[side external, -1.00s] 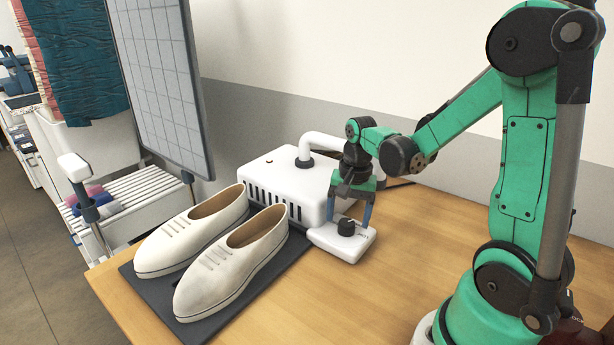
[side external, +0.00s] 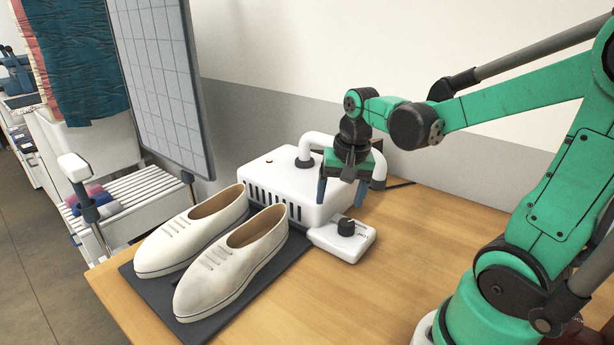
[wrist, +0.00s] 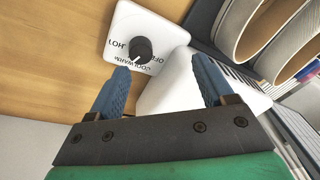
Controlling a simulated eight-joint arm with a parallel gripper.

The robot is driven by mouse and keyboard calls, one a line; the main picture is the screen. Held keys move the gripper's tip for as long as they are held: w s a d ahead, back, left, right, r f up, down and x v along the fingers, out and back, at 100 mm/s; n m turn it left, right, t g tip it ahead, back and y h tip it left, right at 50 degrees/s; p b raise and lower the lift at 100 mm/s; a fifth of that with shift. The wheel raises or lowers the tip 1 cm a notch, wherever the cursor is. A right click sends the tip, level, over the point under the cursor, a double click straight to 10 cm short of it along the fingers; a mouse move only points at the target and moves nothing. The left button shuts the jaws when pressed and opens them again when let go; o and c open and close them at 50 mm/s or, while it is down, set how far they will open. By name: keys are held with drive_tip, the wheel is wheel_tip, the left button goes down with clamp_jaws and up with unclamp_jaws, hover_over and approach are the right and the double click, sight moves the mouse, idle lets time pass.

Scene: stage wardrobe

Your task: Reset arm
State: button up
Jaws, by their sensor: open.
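My gripper (side external: 341,192) is open and empty, raised above the white control box (side external: 342,238) with its black knob (side external: 346,227). In the wrist view my gripper (wrist: 165,85) shows two blue fingers spread apart. The control box (wrist: 125,22) lies beyond the fingertips there, and its knob (wrist: 140,48) sits among printed words including HOT, OFF and WARM. The knob is clear of both fingers.
A white vented unit (side external: 290,185) with a curved pipe stands behind the control box. A pair of cream shoes (side external: 232,262) rests on a dark mat (side external: 160,294) to the left. The wooden table (side external: 400,270) is clear to the right. A gridded board (side external: 165,80) stands behind.

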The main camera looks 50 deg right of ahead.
drive_tip(key=a+r+n+t, duration=0.3)
drive_tip(key=a+n+t, duration=0.2)
drive_tip(key=a+n, duration=0.5)
drive_tip(key=shift+s, duration=0.2)
